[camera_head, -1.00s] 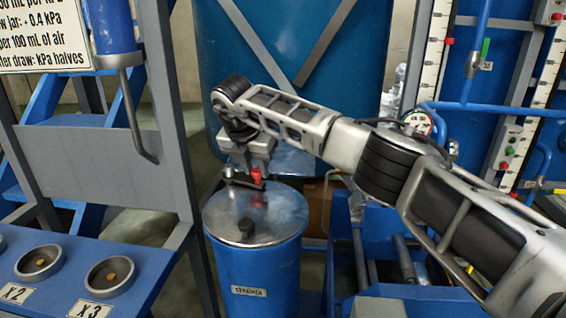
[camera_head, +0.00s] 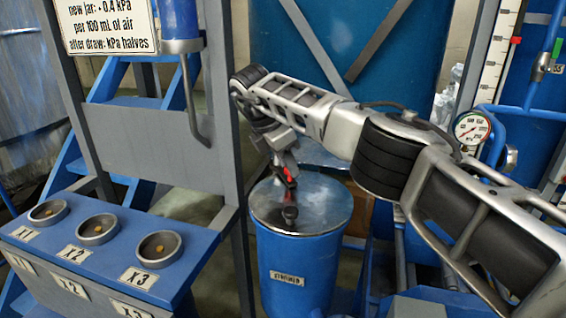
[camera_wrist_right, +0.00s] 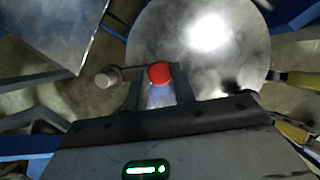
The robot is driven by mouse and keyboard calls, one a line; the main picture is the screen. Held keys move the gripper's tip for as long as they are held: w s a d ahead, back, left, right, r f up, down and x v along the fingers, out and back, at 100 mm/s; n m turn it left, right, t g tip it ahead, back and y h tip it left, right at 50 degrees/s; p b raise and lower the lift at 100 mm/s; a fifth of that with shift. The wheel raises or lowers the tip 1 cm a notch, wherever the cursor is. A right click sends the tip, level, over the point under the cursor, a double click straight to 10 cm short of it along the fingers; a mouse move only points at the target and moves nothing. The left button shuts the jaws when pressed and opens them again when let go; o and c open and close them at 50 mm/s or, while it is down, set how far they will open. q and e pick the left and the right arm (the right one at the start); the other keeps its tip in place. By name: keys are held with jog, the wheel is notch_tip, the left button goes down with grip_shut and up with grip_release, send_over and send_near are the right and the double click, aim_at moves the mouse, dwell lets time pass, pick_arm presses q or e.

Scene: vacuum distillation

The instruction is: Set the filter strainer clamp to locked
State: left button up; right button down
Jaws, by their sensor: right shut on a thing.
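The strainer (camera_head: 300,262) is a blue drum with a label on its front and a shiny metal lid (camera_head: 328,205). My right gripper is shut on the red-ended clamp lever; the red end (camera_wrist_right: 159,73) sits between the fingertips in the right wrist view. A thin dark bar runs left from it to a grey round piece (camera_wrist_right: 108,77). My left gripper is not in view.
A blue shelf with round cups (camera_head: 97,229) marked X1, X2 and X3 stands at the left, beside a grey frame (camera_head: 225,120). A large blue tank (camera_head: 290,40) is behind. A pressure gauge (camera_head: 471,128) and blue pipes are at the right.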

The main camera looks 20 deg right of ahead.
dwell(0.3)
jog(key=c, duration=1.1)
grip_release()
jog(key=shift+c, duration=0.2)
pick_arm(q)
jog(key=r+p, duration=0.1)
jog(key=p, duration=0.1)
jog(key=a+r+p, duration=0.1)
jog(key=p, duration=0.2)
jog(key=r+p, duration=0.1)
jog(key=p, duration=0.1)
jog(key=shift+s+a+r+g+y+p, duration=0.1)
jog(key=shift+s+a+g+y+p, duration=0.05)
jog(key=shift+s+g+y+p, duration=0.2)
pick_arm(e)
jog(key=v, duration=1.6)
